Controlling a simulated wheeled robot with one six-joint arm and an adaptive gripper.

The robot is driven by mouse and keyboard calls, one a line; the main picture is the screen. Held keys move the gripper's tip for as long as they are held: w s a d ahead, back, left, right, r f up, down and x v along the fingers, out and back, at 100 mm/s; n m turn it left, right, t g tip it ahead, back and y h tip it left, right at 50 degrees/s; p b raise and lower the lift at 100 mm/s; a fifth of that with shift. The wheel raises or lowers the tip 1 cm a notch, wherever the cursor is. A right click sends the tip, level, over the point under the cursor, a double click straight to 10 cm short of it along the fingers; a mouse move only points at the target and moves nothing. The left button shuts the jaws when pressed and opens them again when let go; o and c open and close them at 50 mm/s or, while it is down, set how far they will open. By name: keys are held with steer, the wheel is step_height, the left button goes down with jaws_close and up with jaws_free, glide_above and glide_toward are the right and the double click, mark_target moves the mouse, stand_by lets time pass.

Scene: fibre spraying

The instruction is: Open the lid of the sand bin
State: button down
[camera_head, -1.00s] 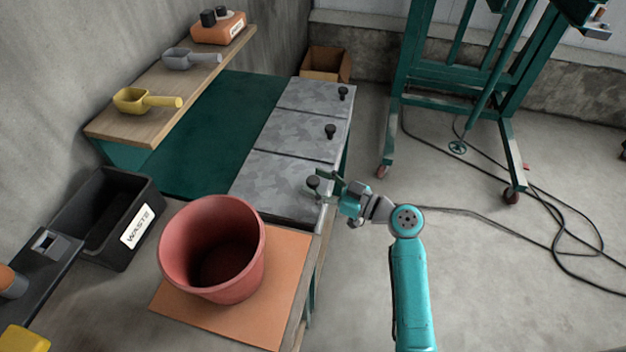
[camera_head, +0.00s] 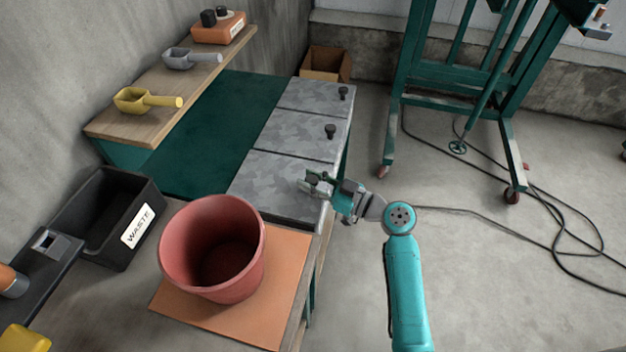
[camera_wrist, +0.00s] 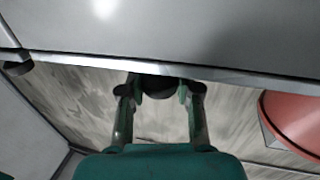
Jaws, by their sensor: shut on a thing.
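Three grey mottled lids lie in a row on the bench, each with a black knob. My gripper (camera_head: 316,182) is at the right edge of the nearest lid (camera_head: 272,180). In the wrist view, my gripper (camera_wrist: 158,92) has its two fingers on either side of that lid's black knob (camera_wrist: 158,88) and is shut on it. In the head view, my gripper hides this knob. The nearest lid looks flat or nearly so; I cannot tell whether it is slightly raised. No label shows which bin holds sand.
The middle lid (camera_head: 298,127) and far lid (camera_head: 312,96) lie flat. A red bucket (camera_head: 240,275) stands on an orange mat (camera_head: 285,290) in front. A black waste bin (camera_head: 150,195) is at left. A shelf (camera_head: 120,128) holds scoops. A green frame (camera_head: 400,110) stands at right on open floor.

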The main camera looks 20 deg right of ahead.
mark_target(297, 178)
steer(key=w+a, duration=0.2)
steer(key=a, duration=0.1)
steer(key=c, duration=0.8)
jaws_free()
steer(key=v, duration=1.2)
